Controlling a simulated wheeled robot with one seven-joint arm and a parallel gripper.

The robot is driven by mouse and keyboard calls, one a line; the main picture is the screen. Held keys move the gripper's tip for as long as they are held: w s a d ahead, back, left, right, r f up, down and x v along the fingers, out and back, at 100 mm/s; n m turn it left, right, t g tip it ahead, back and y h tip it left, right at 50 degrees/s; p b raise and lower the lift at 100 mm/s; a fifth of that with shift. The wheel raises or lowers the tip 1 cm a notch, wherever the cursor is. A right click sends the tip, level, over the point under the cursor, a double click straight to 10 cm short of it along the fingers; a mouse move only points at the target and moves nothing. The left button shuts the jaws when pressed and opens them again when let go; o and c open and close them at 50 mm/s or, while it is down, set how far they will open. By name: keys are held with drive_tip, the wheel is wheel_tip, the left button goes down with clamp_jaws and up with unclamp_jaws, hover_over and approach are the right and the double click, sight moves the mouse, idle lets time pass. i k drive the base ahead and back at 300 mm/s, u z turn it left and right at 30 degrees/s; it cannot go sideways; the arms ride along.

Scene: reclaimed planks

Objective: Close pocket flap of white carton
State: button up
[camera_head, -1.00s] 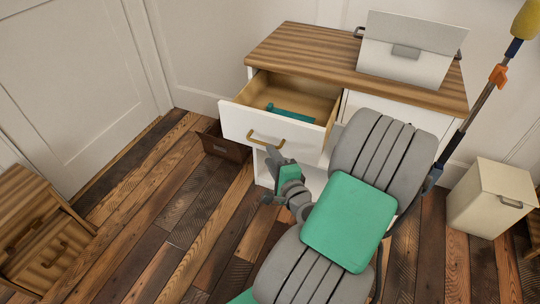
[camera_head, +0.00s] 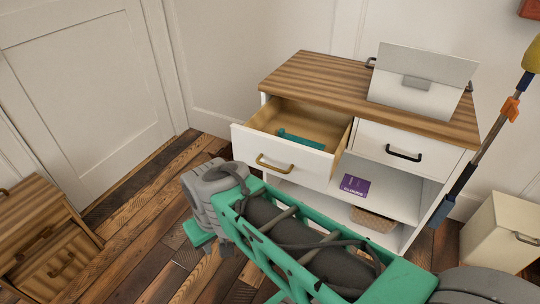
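The white carton (camera_head: 408,97) stands on the right part of the wooden cabinet top. A broad pale flap (camera_head: 428,63) stands raised and slanted along its top, with a small grey tab (camera_head: 417,83) below its middle. Dark handles show at the carton's two sides. My arm reaches across the lower middle of the view, its grey joint in front of the cabinet's left side, well apart from the carton. My gripper's fingers cannot be made out.
The cabinet's upper left drawer (camera_head: 276,158) is pulled out, with a teal item (camera_head: 300,139) inside. The right drawer (camera_head: 405,149) is shut. A purple box (camera_head: 354,185) lies on the shelf. A pole (camera_head: 480,145) stands at right, near a cream bin (camera_head: 500,235).

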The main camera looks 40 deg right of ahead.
sight(436, 66)
drive_tip(key=u, duration=1.8)
drive_tip(key=k, duration=1.35)
drive_tip(key=z, duration=1.95)
drive_tip(key=i, duration=0.5)
drive_tip(key=z, duration=0.05)
